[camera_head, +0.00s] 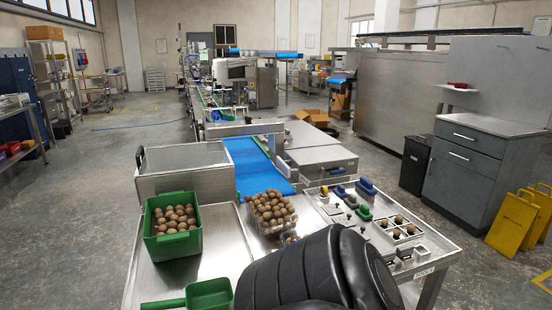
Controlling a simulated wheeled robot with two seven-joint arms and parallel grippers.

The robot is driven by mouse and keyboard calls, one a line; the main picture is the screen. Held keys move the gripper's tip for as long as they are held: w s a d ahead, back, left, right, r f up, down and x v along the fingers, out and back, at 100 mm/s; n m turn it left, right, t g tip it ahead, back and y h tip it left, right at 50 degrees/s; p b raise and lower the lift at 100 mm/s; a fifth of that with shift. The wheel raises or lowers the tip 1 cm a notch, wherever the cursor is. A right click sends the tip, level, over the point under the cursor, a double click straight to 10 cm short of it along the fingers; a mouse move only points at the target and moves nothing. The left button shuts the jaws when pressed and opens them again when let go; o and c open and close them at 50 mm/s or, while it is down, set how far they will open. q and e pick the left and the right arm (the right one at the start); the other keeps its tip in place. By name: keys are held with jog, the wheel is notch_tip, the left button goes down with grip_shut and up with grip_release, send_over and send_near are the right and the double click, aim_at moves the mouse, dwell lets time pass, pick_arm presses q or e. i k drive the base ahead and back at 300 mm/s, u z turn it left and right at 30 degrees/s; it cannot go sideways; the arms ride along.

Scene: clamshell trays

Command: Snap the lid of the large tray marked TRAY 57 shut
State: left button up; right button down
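A clear clamshell tray (254,222), heaped with brown round fruit (270,205), stands on the steel table in the middle. Its clear walls are hard to make out, and I cannot tell how its lid stands. More brown fruit (290,238) shows just in front of it, partly hidden behind a large black rounded arm part of mine. I cannot read a TRAY 57 marking anywhere. Neither of my grippers shows. The black part covers the front middle of the table.
A green crate (148,246) of brown fruit stands at the left, with a green scoop (208,294) in front. A blue conveyor (250,160) runs behind. A panel (402,228) with fruit in square pockets and blue and green handled tools (366,187) lie at the right.

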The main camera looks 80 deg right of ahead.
aim_at(302, 178)
jog(key=k, duration=0.95)
jog(key=z, duration=0.7)
